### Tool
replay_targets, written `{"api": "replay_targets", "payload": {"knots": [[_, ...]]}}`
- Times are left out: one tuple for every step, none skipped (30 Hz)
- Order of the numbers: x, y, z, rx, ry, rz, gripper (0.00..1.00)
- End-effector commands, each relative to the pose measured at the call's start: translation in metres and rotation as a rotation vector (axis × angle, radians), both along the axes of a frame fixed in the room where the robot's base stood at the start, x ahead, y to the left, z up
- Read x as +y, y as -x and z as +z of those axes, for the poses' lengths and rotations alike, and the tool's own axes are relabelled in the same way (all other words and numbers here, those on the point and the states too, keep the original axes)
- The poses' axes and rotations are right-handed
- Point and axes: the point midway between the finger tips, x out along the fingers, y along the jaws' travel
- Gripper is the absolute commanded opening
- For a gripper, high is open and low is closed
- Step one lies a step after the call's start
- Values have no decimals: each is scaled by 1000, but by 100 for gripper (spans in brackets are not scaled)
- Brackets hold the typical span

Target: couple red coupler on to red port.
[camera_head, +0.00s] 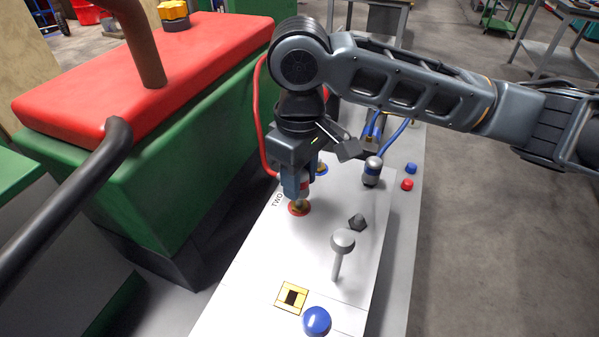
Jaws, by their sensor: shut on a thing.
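My gripper (297,186) points down over the white panel, shut on the red coupler (304,187). Only a small red and pale part of the coupler shows between the fingers. A red hose (257,110) loops out to the left behind my gripper. The red port (299,209), a red ring with a brass-coloured middle, is on the panel directly below the coupler. The coupler's lower end is at or just above the port; I cannot tell whether they touch.
A blue port (321,169) lies just behind my gripper. A blue-banded coupler (372,172) with blue hoses stands to the right. A red-topped green machine (150,170) stands left.

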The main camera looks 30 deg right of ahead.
Motion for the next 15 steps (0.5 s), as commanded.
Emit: {"api": "replay_targets", "payload": {"knots": [[0, 0, -1, 0, 0, 0, 1], [0, 0, -1, 0, 0, 0, 1], [0, 0, -1, 0, 0, 0, 1], [0, 0, -1, 0, 0, 0, 1], [0, 0, -1, 0, 0, 0, 1], [0, 0, -1, 0, 0, 0, 1], [0, 0, -1, 0, 0, 0, 1], [0, 0, -1, 0, 0, 0, 1], [0, 0, -1, 0, 0, 0, 1], [0, 0, -1, 0, 0, 0, 1], [0, 0, -1, 0, 0, 0, 1], [0, 0, -2, 0, -1, 0, 1], [0, 0, -2, 0, -1, 0, 1], [0, 0, -3, 0, -1, 0, 1], [0, 0, -4, 0, -1, 0, 1]]}}
